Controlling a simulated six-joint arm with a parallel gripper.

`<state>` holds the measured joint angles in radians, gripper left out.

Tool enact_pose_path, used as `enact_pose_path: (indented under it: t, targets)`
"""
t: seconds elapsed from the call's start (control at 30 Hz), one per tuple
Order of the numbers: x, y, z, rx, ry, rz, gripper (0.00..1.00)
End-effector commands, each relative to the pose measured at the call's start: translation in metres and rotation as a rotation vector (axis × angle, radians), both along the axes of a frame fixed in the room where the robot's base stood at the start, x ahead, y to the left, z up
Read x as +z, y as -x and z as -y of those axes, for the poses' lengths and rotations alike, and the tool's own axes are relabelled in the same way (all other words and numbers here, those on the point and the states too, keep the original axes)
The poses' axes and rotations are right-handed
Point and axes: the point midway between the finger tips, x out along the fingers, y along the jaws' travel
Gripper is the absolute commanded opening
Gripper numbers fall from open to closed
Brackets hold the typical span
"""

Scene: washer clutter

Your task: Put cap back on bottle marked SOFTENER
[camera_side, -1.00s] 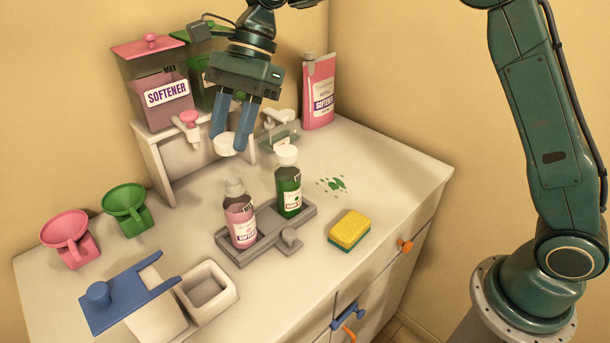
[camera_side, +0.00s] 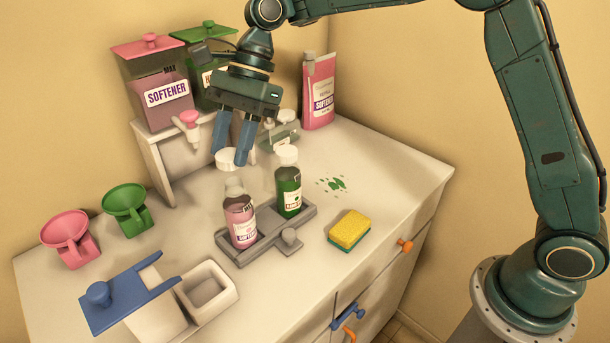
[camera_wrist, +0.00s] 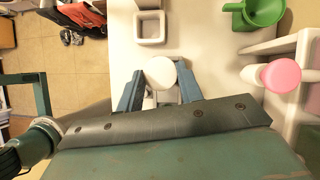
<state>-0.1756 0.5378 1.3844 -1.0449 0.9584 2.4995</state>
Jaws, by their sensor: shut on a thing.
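The SOFTENER bottle (camera_side: 241,225) stands upright in the left slot of a grey holder (camera_side: 238,262); it holds pink liquid and has a bare, clear neck. A green bottle (camera_side: 289,192) with a white cap (camera_side: 287,155) stands in the slot beside it. My gripper (camera_side: 232,157) is shut on a round white cap (camera_side: 228,158), holding it in the air above and behind the SOFTENER bottle. In the wrist view the cap (camera_wrist: 161,72) sits between the fingertips of my gripper (camera_wrist: 160,88). The bottles are hidden there.
A pink-topped SOFTENER dispenser (camera_side: 160,90) with a pink tap stands behind my gripper. A pink SOFTENER pouch (camera_side: 319,95), yellow sponge (camera_side: 349,229), green spill (camera_side: 336,184), pink funnel (camera_side: 68,238), green funnel (camera_side: 127,208) and open white box (camera_side: 207,290) are around the counter.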

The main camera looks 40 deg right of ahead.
Motion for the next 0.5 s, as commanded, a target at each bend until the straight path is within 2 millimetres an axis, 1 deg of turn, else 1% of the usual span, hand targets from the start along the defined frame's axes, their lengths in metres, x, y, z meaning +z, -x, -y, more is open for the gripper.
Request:
enact_pose_path:
  t: [0.2, 0.5]
  targets:
    - [-0.015, 0.000, 0.000, 0.000, 0.000, -0.001, 0.16]
    - [-0.028, 0.000, 0.000, 0.001, 0.000, 0.000, 0.16]
